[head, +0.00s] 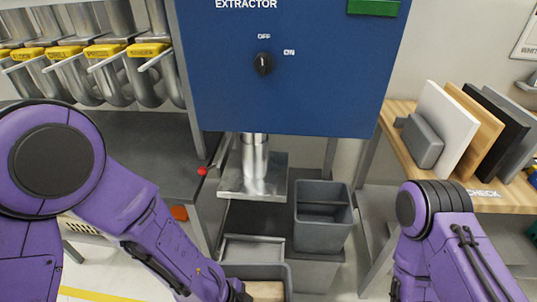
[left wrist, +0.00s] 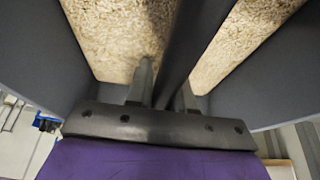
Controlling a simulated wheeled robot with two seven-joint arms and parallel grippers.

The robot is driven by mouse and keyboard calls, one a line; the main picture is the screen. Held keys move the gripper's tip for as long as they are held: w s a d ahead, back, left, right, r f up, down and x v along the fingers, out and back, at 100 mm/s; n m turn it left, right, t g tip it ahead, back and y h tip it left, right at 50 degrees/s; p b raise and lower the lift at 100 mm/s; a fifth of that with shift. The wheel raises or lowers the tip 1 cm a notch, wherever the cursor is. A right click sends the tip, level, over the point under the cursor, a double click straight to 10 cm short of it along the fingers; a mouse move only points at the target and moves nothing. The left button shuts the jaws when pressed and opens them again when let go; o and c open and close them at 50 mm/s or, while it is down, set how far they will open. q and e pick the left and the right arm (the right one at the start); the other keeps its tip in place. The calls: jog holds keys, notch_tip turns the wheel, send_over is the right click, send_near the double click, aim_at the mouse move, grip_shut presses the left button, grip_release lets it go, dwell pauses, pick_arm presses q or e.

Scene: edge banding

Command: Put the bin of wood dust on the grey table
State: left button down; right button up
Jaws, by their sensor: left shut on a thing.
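The grey bin (head: 262,269) of wood dust is at the bottom of the head view, partly cut off, with tan dust (head: 266,291) inside. My left gripper (head: 240,294) is at the bin's left part. In the left wrist view, its fingers (left wrist: 160,88) are shut on a dark bar across the bin (left wrist: 35,62), with dust (left wrist: 112,40) on both sides of the bar. The grey table (head: 140,150) stands at the left, under the pipes, partly hidden by my left arm. My right arm shows at lower right, but its gripper is out of frame.
A red knob (head: 202,171) is at the table's right edge. A wooden bench (head: 400,120) with boards is at right.

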pick_arm(q)
jog(key=w+a+r+n+t+y, duration=0.4)
jog(key=w+a+r+n, duration=0.9)
jog(key=w+n, duration=0.4)
jog(key=shift+a+n+t+y, duration=0.3)
jog(key=shift+a+n, duration=0.2)
jog(key=shift+a, duration=0.2)
